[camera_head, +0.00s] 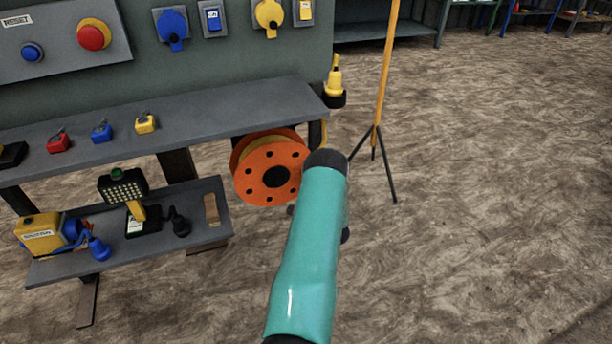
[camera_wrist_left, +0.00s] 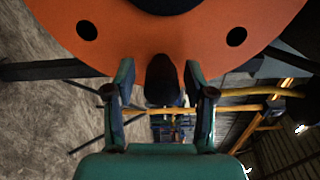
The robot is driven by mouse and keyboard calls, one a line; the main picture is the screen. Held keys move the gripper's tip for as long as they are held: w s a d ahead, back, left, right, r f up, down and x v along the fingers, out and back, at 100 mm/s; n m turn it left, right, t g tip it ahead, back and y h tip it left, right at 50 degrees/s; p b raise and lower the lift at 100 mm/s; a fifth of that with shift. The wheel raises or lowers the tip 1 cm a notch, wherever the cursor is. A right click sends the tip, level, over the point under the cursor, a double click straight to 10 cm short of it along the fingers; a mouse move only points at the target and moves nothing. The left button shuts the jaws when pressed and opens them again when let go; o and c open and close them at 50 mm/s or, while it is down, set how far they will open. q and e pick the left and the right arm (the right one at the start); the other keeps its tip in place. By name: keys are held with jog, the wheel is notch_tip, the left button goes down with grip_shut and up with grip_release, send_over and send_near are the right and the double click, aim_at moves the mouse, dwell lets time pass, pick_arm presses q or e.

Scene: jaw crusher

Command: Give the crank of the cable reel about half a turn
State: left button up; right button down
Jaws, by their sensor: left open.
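The cable reel (camera_head: 271,169) is an orange drum with a dark hub and several round holes, below the grey bench top. In the left wrist view its orange face (camera_wrist_left: 160,35) fills the top. The dark, rounded crank handle (camera_wrist_left: 163,84) stands out at the lower edge of that face. My left gripper (camera_wrist_left: 160,72) is open, with one finger on each side of the handle; I cannot tell whether either touches it. In the head view my teal arm hides the gripper and the handle. My right gripper is not in view.
A lower shelf (camera_head: 190,237) holds a lamp and a yellow box (camera_head: 41,236). A yellow pole on a tripod (camera_head: 377,130) stands right of the reel. The floor to the right is clear.

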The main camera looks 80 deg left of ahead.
pick_arm(q)
jog(key=v, duration=1.2)
